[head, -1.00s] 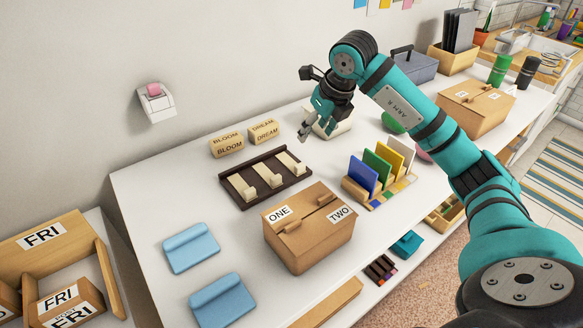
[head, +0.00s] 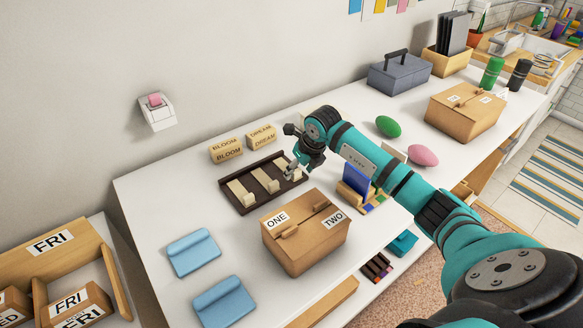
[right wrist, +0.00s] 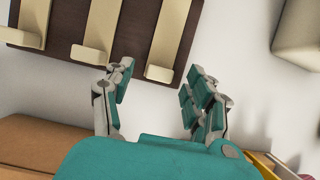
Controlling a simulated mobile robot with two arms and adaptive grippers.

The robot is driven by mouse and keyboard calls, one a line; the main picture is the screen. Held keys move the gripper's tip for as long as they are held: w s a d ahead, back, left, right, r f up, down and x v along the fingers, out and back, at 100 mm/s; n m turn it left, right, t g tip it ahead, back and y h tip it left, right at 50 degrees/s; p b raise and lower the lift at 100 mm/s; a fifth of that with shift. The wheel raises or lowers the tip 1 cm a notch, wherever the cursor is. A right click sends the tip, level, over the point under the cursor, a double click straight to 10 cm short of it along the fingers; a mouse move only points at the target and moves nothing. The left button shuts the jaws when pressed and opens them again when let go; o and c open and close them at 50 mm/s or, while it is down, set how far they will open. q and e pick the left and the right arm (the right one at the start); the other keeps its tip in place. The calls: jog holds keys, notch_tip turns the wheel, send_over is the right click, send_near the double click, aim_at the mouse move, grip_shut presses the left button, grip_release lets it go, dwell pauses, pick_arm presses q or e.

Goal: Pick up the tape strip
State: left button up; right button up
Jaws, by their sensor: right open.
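Three cream strips with upturned near ends lie on a dark brown board (head: 240,207): a left strip (head: 240,192), a middle strip (head: 264,180) and a right strip (head: 284,167). I take these for the tape strips. My right gripper (head: 294,170) is open and empty above the board's right end, partly hiding the right strip. In the right wrist view, my open fingers (right wrist: 158,82) show with the near end of the right strip (right wrist: 172,38) in the gap beyond them. I cannot tell any contact. My left gripper is not in view.
A cardboard box marked ONE and TWO (head: 305,240) stands just in front of the board. BLOOM and DREAM blocks (head: 227,151) stand behind it. A rack with a blue card (head: 356,178) is to the right, partly behind my arm. Blue pads (head: 192,252) lie at left.

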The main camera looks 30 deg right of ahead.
jog(key=shift+w+f, duration=0.25)
jog(key=shift+f, duration=0.25)
jog(key=c, duration=0.8)
jog(key=shift+r, duration=0.1)
